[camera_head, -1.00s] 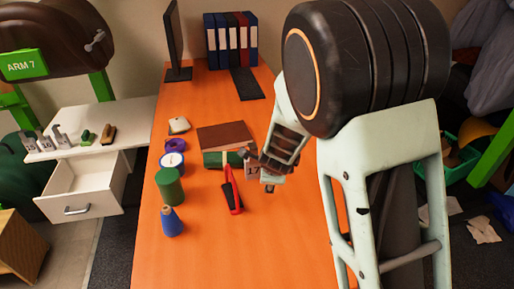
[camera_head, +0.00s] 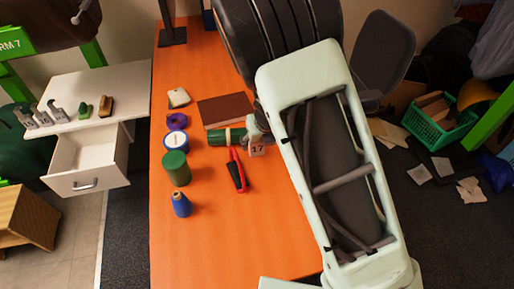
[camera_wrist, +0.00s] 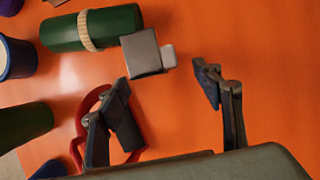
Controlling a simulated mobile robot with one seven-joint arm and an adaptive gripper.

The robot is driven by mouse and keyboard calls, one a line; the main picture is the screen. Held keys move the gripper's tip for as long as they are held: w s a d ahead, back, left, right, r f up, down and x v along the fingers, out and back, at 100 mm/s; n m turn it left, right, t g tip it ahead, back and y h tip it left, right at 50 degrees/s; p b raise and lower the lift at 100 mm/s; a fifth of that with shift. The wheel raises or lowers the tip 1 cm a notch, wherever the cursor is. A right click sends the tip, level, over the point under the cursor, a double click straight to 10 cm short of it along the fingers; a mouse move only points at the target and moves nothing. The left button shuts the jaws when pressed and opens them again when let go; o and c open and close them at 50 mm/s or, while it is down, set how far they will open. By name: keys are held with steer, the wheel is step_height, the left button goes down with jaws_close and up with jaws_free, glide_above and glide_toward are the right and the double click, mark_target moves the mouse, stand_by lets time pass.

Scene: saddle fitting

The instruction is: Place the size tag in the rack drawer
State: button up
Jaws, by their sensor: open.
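In the wrist view a grey block (camera_wrist: 145,52), apparently this tag, lies just beyond my fingertips. My gripper (camera_wrist: 162,78) is open and empty, with its fingers spread over the table. In the head view the gripper is mostly hidden by my arm. The rack drawer (camera_head: 88,182) is pulled open at the left, under a white top; the part of its inside that shows looks empty.
A red-handled tool (camera_head: 236,172) lies close to the tag. A green roll (camera_head: 222,138), a brown book (camera_head: 226,109) and several spools stand nearby. The table front is clear.

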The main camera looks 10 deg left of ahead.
mark_target(257, 147)
steer(key=b+x, duration=0.1)
steer(key=x, duration=0.5)
steer(key=shift+w+a+f+b, duration=0.25)
steer(key=shift+b, duration=0.05)
steer(key=c, duration=1.4)
steer(key=shift+r, duration=0.1)
steer(key=shift+r, duration=0.1)
